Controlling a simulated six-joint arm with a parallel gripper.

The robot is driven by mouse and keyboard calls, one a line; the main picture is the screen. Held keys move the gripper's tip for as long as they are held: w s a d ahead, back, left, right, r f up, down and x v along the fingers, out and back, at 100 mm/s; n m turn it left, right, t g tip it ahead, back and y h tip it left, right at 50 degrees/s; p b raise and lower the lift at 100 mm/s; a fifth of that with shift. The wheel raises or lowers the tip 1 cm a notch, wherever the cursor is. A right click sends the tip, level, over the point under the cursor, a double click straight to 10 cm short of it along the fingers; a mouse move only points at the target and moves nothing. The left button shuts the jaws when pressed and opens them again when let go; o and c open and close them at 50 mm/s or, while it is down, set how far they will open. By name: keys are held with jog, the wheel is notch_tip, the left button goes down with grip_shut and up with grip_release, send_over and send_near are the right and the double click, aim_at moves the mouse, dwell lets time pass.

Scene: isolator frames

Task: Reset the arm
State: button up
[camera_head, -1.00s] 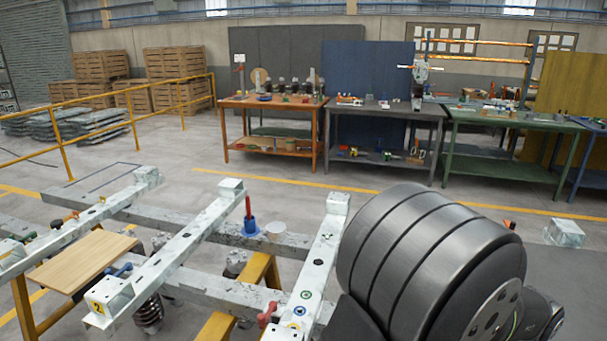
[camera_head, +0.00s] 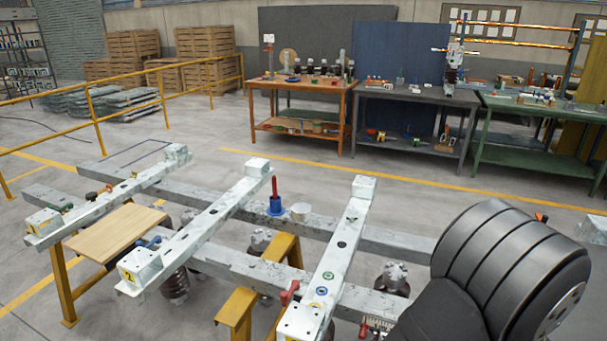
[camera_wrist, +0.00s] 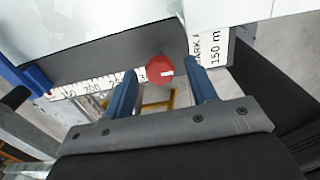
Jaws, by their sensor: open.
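My gripper (camera_wrist: 160,90) shows in the wrist view with its two blue fingers apart. A round red knob or cap (camera_wrist: 160,69) lies just beyond the gap between the fingertips; I cannot tell whether anything touches it. A white scale strip with numbers (camera_wrist: 92,87) and a label reading 150 m (camera_wrist: 215,48) lie beyond the fingers. In the head view my thick dark arm link fills the lower right, and the gripper is not seen there.
A frame of pale steel beams (camera_head: 335,250) stands in front, with a wooden board (camera_head: 115,232), a red-handled tool in a blue holder (camera_head: 275,197) and a red clamp (camera_head: 288,293). Workbenches (camera_head: 300,85) line the back. A yellow railing (camera_head: 130,93) runs at left. Floor between is clear.

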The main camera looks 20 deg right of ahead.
notch_tip(320, 180, up, 18)
notch_tip(320, 180, down, 17)
jog(key=shift+f, duration=0.55)
jog(key=m, duration=0.9)
jog(key=shift+r, duration=0.1)
jog(key=m, duration=0.4)
jog(key=shift+m, duration=2.2)
